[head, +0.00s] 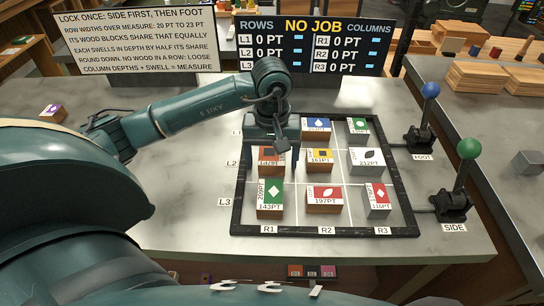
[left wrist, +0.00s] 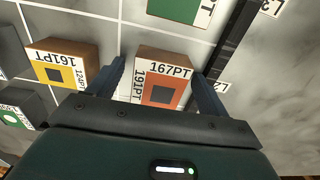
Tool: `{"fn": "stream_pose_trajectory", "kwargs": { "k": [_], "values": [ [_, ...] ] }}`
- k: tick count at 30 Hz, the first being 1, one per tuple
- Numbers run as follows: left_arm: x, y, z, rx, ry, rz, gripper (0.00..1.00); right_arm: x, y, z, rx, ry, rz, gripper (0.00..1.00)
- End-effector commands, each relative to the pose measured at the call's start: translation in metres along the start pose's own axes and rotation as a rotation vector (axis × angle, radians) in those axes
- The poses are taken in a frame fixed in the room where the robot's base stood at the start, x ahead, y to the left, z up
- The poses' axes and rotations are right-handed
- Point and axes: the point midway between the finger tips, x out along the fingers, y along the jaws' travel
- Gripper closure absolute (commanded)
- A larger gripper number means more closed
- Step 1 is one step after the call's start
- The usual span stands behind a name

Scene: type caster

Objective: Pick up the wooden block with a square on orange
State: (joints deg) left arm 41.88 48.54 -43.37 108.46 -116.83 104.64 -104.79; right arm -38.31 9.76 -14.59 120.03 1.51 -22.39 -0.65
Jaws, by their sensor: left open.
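The wooden block with a dark square on orange (head: 268,154) stands in the frame's row L2, column R1, partly hidden behind my left gripper in the head view. In the left wrist view the block (left wrist: 162,87) reads 167PT and 191PT and has brown wooden sides. My left gripper (head: 272,153) is open above it. In the left wrist view its fingers (left wrist: 158,72) lie on either side of the block, with a visible gap at the left finger; contact on the right is unclear. My right gripper is not in view.
A yellow-labelled block with a square (head: 320,158) stands beside it, and a green-labelled block (head: 270,198) stands in front. Several other blocks fill the dark frame (head: 330,231). Foot lever (head: 420,135) and side lever (head: 453,205) stand at the right.

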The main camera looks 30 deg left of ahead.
Motion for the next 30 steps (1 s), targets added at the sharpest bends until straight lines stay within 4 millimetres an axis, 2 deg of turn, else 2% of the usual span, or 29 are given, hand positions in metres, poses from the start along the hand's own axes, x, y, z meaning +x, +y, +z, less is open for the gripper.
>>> {"fn": "stream_pose_trajectory", "kwargs": {
  "k": [5,22,30],
  "values": [
    [0.0001,0.0002,0.0001,0.0,0.0,0.0,0.22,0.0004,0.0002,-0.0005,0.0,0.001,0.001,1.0],
    [-0.0002,0.0002,0.0002,0.0,-0.001,0.0,0.69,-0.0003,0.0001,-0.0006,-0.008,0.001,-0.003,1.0],
    [-0.0027,0.0003,-0.0001,0.0,0.0,0.001,0.7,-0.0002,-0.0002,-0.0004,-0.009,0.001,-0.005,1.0]
  ]
}}
